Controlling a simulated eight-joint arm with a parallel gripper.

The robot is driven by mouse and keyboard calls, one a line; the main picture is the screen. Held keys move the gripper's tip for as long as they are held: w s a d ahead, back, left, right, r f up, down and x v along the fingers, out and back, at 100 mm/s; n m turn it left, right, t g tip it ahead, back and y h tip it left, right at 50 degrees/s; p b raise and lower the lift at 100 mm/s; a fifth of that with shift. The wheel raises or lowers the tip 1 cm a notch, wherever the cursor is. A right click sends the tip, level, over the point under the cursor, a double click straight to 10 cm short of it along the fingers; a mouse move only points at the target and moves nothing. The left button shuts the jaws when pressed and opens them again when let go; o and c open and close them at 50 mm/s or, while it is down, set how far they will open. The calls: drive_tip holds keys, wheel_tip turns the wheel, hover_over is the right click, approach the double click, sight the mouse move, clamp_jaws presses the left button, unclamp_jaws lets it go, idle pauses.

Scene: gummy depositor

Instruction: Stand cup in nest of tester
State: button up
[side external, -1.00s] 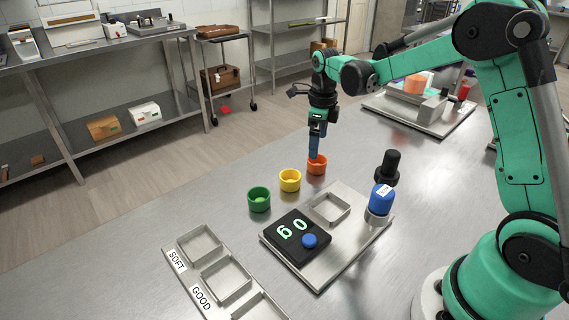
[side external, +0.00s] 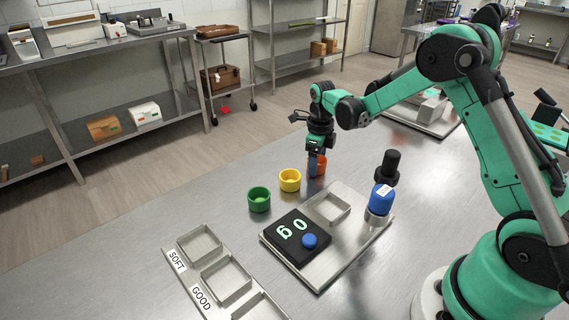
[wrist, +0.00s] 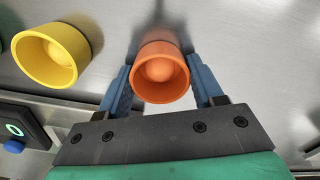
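The orange cup (side external: 321,166), with a round orange gummy inside, stands upright on the table. My gripper (side external: 314,172) is down at it. In the wrist view, the blue fingers of my gripper (wrist: 161,82) stand on either side of the orange cup (wrist: 160,92), apparently with slim gaps; contact is hard to judge. The tester (side external: 322,272) is a metal plate with an empty square nest (side external: 345,210), a black display reading 60 or 09 by orientation, a blue button (side external: 309,241) and a blue-and-black plunger unit (side external: 382,198).
A yellow cup (side external: 290,181) stands close to the left of the orange one, and a green cup (side external: 259,200) beyond it. A sorting tray (side external: 213,267) labelled SOFT and GOOD lies at front left. Bare table lies between the tray and the tester.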

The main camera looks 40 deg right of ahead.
drive_tip(key=c, duration=0.6)
drive_tip(key=shift+r, duration=0.1)
wheel_tip(320, 180, up, 20)
drive_tip(key=shift+f, duration=0.1)
drive_tip(key=o, duration=0.6)
clamp_jaws()
drive_tip(key=s+a+f+n, duration=0.6)
drive_tip(key=s+a+f, duration=0.3)
drive_tip(key=s+f, duration=0.1)
drive_tip(key=shift+s, duration=0.8)
